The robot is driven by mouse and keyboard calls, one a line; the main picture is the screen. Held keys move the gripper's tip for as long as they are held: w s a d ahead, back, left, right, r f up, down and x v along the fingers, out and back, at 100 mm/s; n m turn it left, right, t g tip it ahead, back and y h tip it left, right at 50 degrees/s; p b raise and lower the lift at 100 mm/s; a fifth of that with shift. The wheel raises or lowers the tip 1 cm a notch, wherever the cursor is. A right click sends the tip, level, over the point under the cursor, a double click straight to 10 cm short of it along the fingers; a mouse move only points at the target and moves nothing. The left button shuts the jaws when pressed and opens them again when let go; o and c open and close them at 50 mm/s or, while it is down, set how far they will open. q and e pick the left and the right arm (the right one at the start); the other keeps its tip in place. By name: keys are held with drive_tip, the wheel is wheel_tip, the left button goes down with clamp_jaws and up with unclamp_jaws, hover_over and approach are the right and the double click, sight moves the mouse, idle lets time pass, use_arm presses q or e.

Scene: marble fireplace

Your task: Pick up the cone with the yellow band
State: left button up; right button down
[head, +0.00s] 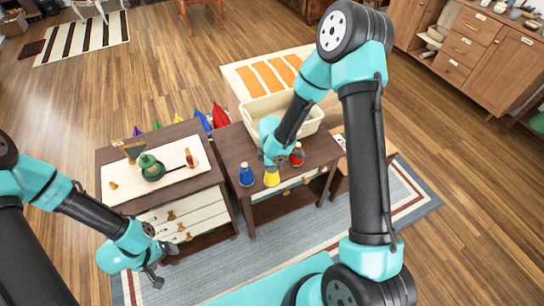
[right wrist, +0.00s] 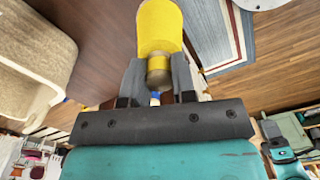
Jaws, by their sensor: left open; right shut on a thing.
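The yellow cone (head: 271,179) is at the front edge of the brown table, between a blue cone (head: 246,175) and a red cone (head: 297,154). My right gripper (head: 272,164) is shut on its narrow top from above. In the right wrist view the yellow cone (right wrist: 160,28) shows a brass-coloured and yellow neck between the two fingers (right wrist: 158,78). I cannot tell whether its base touches the table. My left gripper (head: 157,273) is open and empty, low in front of the drawer cabinet.
A cream bin (head: 258,109) stands behind the cones on the table (head: 228,143). The cabinet at left bears a white board (head: 118,190) with a green lamp-like object (head: 149,165) and small items. Several coloured cones stand behind it. A striped rug (head: 215,262) lies in front.

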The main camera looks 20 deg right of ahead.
drive_tip(key=s+a, duration=0.3)
drive_tip(key=s, duration=0.4)
drive_tip(key=shift+s+a+r, duration=0.15)
drive_tip(key=shift+s+r, duration=0.05)
drive_tip(key=shift+r, duration=0.2)
